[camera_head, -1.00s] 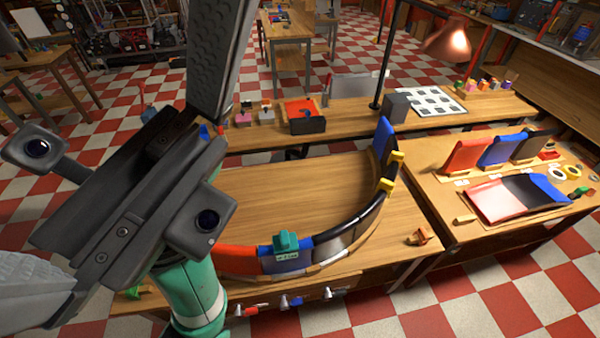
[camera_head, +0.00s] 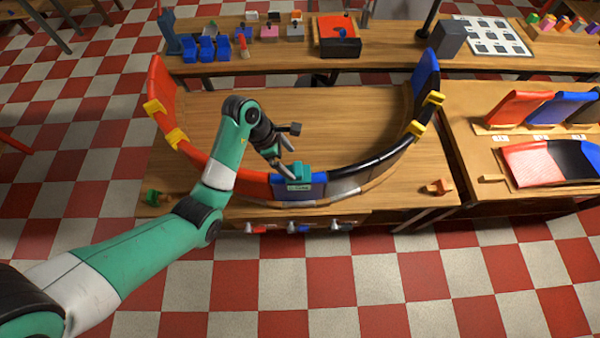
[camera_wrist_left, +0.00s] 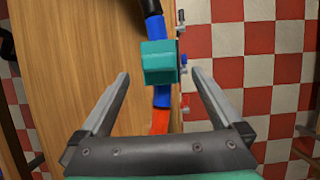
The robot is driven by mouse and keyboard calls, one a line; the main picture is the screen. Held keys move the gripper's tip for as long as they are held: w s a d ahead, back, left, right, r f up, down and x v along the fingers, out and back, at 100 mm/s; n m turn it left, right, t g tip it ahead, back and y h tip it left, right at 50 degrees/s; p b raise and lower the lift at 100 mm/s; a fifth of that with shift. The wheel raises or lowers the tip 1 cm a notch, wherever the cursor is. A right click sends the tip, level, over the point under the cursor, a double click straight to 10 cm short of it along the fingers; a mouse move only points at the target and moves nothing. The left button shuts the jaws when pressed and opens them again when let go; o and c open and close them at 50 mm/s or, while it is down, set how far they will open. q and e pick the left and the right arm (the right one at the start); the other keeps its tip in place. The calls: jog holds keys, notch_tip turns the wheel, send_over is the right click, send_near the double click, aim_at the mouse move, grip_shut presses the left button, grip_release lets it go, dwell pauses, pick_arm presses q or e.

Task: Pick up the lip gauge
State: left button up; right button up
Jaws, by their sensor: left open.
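The lip gauge is a small teal block (camera_head: 299,174) with a pale label on its front, seated on top of the blue front segment (camera_head: 300,190) of the curved duct ring. In the left wrist view the lip gauge (camera_wrist_left: 160,62) shows just beyond and between the spread fingertips. My left gripper (camera_head: 288,158) is open, its fingers close to the gauge; whether they touch it I cannot tell. In the left wrist view the left gripper's jaws (camera_wrist_left: 159,74) are empty. My right gripper is not in view.
The ring runs red on the left (camera_head: 185,125) and black on the right (camera_head: 375,163), with yellow clips (camera_head: 415,130). A green piece (camera_head: 156,197) and an orange piece (camera_head: 438,187) lie near the front edge. A right-hand table (camera_head: 465,150) holds coloured panels. The bench inside the ring is clear.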

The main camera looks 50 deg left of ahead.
aim_at(302, 174)
pick_arm(q)
jog(key=x, duration=1)
jog(key=shift+d, duration=0.1)
jog(key=shift+r, duration=0.1)
jog(key=shift+c, duration=0.2)
jog(key=c, duration=1.2)
